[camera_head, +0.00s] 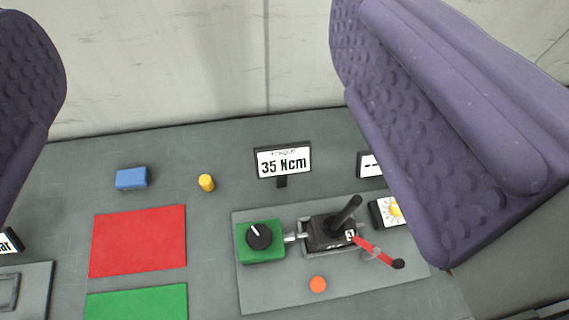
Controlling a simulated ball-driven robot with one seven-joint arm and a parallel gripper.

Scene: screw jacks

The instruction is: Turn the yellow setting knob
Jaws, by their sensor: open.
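A knob with yellow markings on a pale face (395,209) sits in a dark housing at the right end of the grey plate. The right finger partly hides it. I cannot tell its setting. My gripper (200,95) is open and empty, with one purple finger at the left edge and the other at the right. A small yellow cylinder (206,183) stands on the bench between the fingers in the picture. A green block (248,255) carries a black knob (259,236) with a white pointer line toward the upper left.
A black lever (346,213) and a red handle (375,249) stand beside the green block. A sign reading "35 Ncm" (283,161) stands behind. A blue block (131,178) and red (138,241) and green (137,303) pads lie left. A wall (200,60) closes the back.

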